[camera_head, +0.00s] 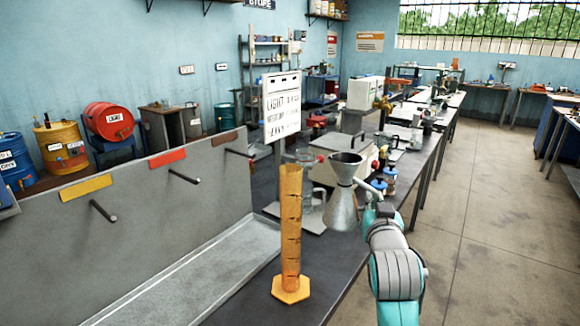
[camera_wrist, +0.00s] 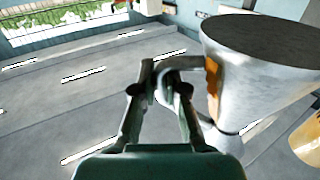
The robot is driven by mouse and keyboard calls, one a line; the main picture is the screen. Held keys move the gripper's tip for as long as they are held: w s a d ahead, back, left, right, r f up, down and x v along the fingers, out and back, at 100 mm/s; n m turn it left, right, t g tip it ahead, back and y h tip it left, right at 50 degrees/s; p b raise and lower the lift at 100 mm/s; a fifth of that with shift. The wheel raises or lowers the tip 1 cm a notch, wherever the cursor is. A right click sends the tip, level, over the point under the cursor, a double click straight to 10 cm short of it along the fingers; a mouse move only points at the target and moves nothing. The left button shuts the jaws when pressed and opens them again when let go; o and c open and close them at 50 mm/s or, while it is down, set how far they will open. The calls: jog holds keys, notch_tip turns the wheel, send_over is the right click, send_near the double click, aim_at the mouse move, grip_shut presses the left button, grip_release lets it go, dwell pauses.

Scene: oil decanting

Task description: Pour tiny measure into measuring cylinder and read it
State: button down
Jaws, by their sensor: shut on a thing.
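The tiny measure (camera_head: 343,208) is a grey metal vessel with a flared top and a wide conical lower body. It is upright, to the right of the measuring cylinder and apart from it. My gripper (camera_head: 372,190) is shut on the measure's side handle. In the wrist view, my gripper's fingers (camera_wrist: 167,85) close on the handle, and the measure (camera_wrist: 255,85) shows a dark, flat-looking top; I cannot tell its level. The measuring cylinder (camera_head: 290,225) is tall, amber and graduated, upright on a hexagonal foot on the dark bench. No liquid level can be read in it.
A glass jug (camera_head: 311,210) and a white sign (camera_head: 281,105) stand behind the cylinder. A grey metal tray (camera_head: 190,285) with a back panel and pegs lies left. Small jars (camera_head: 388,180) stand behind the measure. The floor (camera_head: 490,240) at right is clear.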

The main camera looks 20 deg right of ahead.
jog(key=shift+w+a, duration=0.1)
jog(key=shift+a, duration=0.15)
jog(key=shift+r, duration=0.2)
jog(key=shift+r+n, duration=0.9)
jog(key=shift+n, duration=0.1)
notch_tip(320, 180, up, 2)
jog(key=shift+a+r+n+t, duration=0.15)
jog(key=shift+n+t, duration=0.15)
jog(key=shift+n, duration=0.6)
jog(key=r+n, duration=0.1)
jog(key=r, duration=0.1)
jog(key=a+r+n, duration=0.1)
jog(key=r+n, duration=0.1)
jog(key=a+r+n+t, duration=0.1)
jog(key=r+n, duration=0.1)
jog(key=shift+w+r, duration=0.25)
jog(key=shift+r, duration=0.15)
jog(key=shift+a+r+n+y, duration=0.15)
jog(key=shift+r+n, duration=0.6)
jog(key=shift+a+r+n+y, duration=0.1)
jog(key=shift+r+n+y, duration=0.05)
jog(key=shift+r+n, duration=0.6)
jog(key=shift+w+a+r+n+t, duration=0.1)
jog(key=shift+r+n+t, duration=0.2)
